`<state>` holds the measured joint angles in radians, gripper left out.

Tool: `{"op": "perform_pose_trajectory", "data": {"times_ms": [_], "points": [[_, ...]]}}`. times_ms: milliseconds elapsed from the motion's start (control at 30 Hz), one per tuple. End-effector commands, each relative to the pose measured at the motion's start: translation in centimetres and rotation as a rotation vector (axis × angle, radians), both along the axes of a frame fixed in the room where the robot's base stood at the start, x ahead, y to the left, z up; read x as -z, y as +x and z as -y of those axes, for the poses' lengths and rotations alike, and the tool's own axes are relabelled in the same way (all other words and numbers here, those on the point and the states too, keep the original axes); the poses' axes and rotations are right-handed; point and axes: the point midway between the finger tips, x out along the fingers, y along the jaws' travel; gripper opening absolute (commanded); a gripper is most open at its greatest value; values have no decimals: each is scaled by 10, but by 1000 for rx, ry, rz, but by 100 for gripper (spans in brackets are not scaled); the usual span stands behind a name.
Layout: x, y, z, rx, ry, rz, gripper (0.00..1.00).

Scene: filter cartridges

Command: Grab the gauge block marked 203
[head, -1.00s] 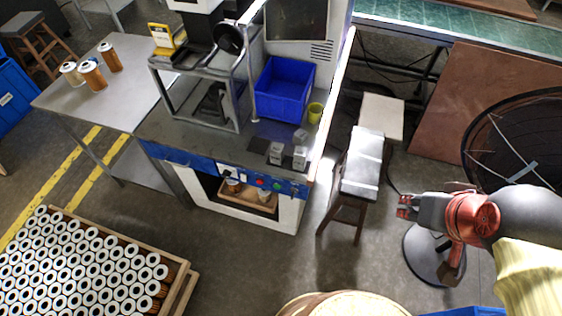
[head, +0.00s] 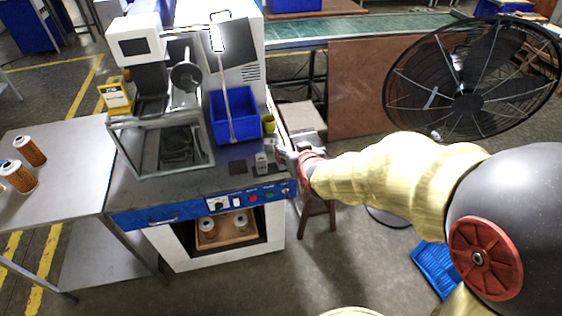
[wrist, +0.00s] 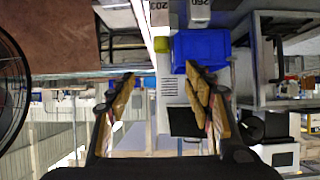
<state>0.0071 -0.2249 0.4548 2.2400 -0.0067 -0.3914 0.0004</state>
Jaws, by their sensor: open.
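The gauge block marked 203 (wrist: 159,12) shows at the top edge of the wrist view, partly cut off, its number upside down. A second block marked 260 (wrist: 200,12) is beside it, to its right in that view. In the head view the 260 block (head: 261,162) stands on the grey machine bench near its front right corner. The 203 block is mostly hidden there by my gripper (head: 282,156), which is at that corner. In the wrist view my gripper (wrist: 160,72) is open, with nothing between its fingers.
A blue bin (head: 235,116) and a small yellow-green cup (head: 268,123) stand behind the blocks on the bench (head: 190,190). A dark square pad (head: 237,167) lies left of the blocks. A stool (head: 318,205) stands right of the bench, and a large fan (head: 470,80) farther right.

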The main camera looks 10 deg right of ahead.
Motion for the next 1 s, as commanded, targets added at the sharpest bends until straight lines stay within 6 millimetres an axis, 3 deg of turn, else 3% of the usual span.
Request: {"op": "perform_pose_trajectory", "data": {"times_ms": [33,200,400,667,1000], "points": [[24,13,0,0,0,34,52],[73,44,1,-2,0,207,52],[118,45,1,-2,2,383,52],[138,34,1,-3,3,498,52],[138,64,0,-3,3,510,52]]}}
